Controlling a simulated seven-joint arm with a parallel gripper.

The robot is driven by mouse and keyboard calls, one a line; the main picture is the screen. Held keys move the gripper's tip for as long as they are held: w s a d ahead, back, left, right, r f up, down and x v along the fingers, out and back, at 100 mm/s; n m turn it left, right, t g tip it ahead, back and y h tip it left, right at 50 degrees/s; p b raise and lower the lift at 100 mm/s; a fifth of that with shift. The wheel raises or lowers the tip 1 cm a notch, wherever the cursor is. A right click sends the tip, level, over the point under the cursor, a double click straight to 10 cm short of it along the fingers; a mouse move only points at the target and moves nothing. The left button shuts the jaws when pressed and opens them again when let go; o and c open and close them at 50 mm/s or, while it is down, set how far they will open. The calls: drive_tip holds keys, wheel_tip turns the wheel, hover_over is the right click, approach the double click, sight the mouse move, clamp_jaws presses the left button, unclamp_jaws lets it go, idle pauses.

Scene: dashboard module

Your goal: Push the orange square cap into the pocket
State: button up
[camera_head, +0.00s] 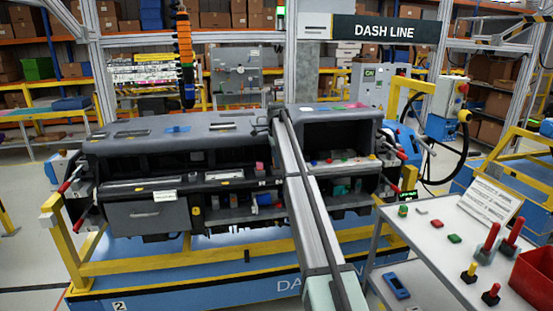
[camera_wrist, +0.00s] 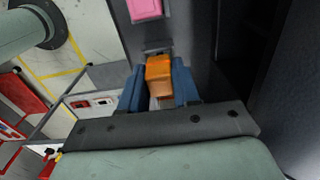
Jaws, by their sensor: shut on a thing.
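The orange square cap (camera_wrist: 159,70) is in the wrist view, held between the two blue fingers of my gripper (camera_wrist: 157,78). The gripper is shut on it. Just beyond the cap, a small grey recess-like feature (camera_wrist: 157,46) shows on the dark dashboard surface; I cannot tell for sure whether it is the pocket, or whether the cap touches it. In the head view my arm reaches over the middle of the dashboard module (camera_head: 215,128), and the cap and the fingers cannot be made out there.
A pink pad (camera_wrist: 145,9) lies on the dashboard beyond the cap. A blue pad (camera_head: 178,129) lies on the top at left. A yellow frame (camera_head: 150,272) carries the module. A trolley (camera_head: 425,255) with coloured parts and a red bin (camera_head: 535,280) stands at right.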

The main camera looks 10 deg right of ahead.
drive_tip(key=shift+f, duration=0.55)
drive_tip(key=o, duration=1.1)
wheel_tip(320, 180, up, 14)
drive_tip(key=shift+f, duration=0.1)
